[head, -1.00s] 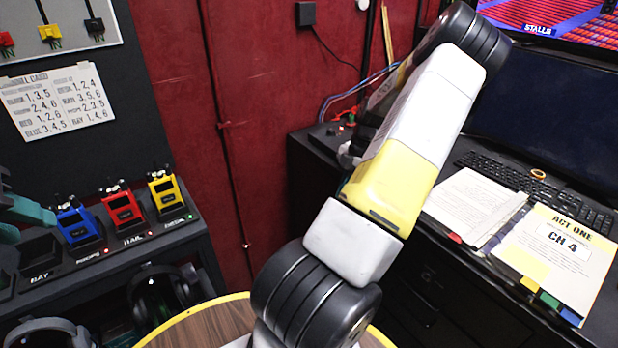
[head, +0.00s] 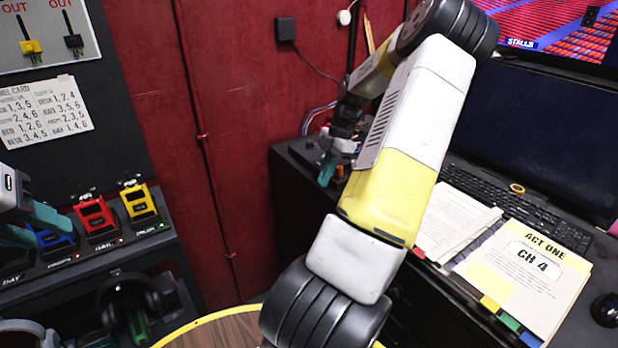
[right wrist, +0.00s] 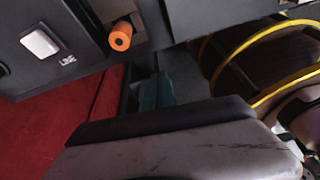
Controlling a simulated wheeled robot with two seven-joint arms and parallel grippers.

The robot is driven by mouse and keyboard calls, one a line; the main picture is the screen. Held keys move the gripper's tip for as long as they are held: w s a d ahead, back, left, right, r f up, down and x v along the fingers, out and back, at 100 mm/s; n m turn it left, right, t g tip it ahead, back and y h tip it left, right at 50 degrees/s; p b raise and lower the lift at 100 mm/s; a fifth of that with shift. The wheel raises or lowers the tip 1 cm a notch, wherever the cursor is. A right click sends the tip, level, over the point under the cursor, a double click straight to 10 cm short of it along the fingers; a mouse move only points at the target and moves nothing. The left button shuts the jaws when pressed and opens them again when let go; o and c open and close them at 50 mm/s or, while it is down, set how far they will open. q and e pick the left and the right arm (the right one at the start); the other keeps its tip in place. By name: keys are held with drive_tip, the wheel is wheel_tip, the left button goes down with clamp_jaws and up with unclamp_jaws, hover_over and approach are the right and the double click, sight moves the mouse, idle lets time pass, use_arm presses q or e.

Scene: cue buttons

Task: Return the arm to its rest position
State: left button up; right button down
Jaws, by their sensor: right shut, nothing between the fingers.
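My right arm (head: 408,140), white, yellow and black, rises across the middle of the head view and bends back at the top. My right gripper (head: 328,170) hangs beyond it by the desk's left end, its teal fingers partly hidden by the arm. In the right wrist view its teal fingers (right wrist: 157,92) are together with nothing held.
The desk at right bears a keyboard (head: 540,208), an ACT ONE script (head: 535,262) and a monitor (head: 560,125). The right wrist view shows a white button (right wrist: 40,43) and an orange knob (right wrist: 121,36).

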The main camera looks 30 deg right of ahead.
drive_tip(key=s+a+r+m+t+h, duration=0.1)
drive_tip(key=s+a+r+m+h, duration=0.1)
drive_tip(key=a+r+m, duration=0.4)
drive_tip(key=s+a+r+m+h, duration=0.2)
drive_tip(key=a+r, duration=0.6)
drive_tip(key=a, duration=0.3)
drive_tip(key=s+a+r+m+t+y, duration=0.2)
drive_tip(key=s+a+r+m+t, duration=0.3)
drive_tip(key=s+a+m, duration=0.3)
drive_tip(key=shift+s+a+r+m, duration=0.5)
drive_tip(key=shift+s+a, duration=0.7)
drive_tip(key=shift+s, duration=0.9)
